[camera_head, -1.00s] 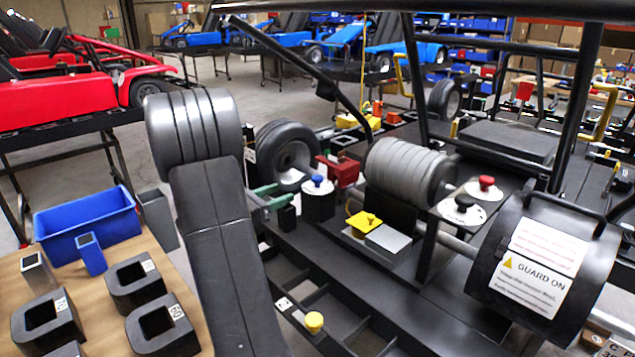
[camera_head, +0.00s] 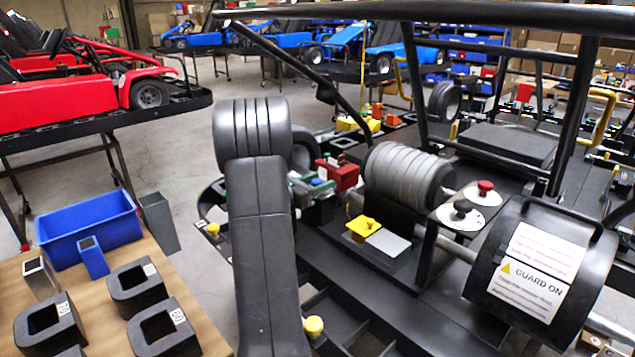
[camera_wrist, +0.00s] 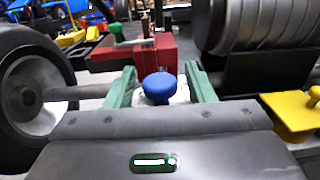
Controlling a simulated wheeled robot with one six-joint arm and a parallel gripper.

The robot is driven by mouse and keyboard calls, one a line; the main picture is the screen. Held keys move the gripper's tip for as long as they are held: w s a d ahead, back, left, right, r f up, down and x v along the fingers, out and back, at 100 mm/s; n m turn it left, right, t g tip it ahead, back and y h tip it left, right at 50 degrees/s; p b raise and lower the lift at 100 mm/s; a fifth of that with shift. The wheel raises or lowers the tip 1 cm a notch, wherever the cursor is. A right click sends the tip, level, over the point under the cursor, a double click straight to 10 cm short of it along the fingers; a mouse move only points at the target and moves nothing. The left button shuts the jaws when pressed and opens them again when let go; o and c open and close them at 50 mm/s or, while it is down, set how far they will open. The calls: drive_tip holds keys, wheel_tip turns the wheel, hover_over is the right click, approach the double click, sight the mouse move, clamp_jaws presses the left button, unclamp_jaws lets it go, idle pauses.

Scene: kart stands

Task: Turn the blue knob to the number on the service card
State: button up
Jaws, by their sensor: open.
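The blue knob (camera_wrist: 159,86) is a round cap on a pale dial plate (camera_wrist: 181,93). In the wrist view it lies between the two green fingers of my gripper (camera_wrist: 160,74). My gripper is open, with one finger to each side of the knob and a visible gap on both sides. I cannot tell whether the fingertips reach down to the knob's height. In the head view my arm hides most of the dial, and only a bit of the blue knob (camera_head: 318,181) shows. I cannot make out a service card or the dial's numbers.
A red block (camera_wrist: 128,55) stands just behind the knob, with a wheel (camera_wrist: 32,95) at the left. A yellow part (camera_wrist: 296,112) and a grey ribbed cylinder (camera_head: 408,178) are at the right. Red (camera_head: 486,187) and black (camera_head: 461,209) knobs stand further right.

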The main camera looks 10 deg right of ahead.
drive_tip(key=shift+c, duration=0.4)
drive_tip(key=c, duration=0.8)
drive_tip(key=t+b, duration=0.1)
drive_tip(key=n+y+b, duration=0.1)
drive_tip(key=b, duration=0.1)
drive_tip(key=shift+d+f+t, duration=0.1)
drive_tip(key=shift+f+t, duration=0.2)
drive_tip(key=shift+t, duration=0.1)
drive_tip(key=n+t+y+b, duration=0.3)
drive_tip(key=b, duration=0.3)
drive_tip(key=shift+r+b, duration=0.1)
drive_tip(key=shift+b, duration=0.25)
drive_tip(key=shift+y+b, duration=0.3)
drive_tip(key=shift+b, duration=0.05)
drive_tip(key=shift+r+n+t+y+b, duration=0.2)
drive_tip(key=shift+n+t+y+b, duration=0.1)
drive_tip(key=shift+n, duration=0.1)
drive_tip(key=o, duration=0.9)
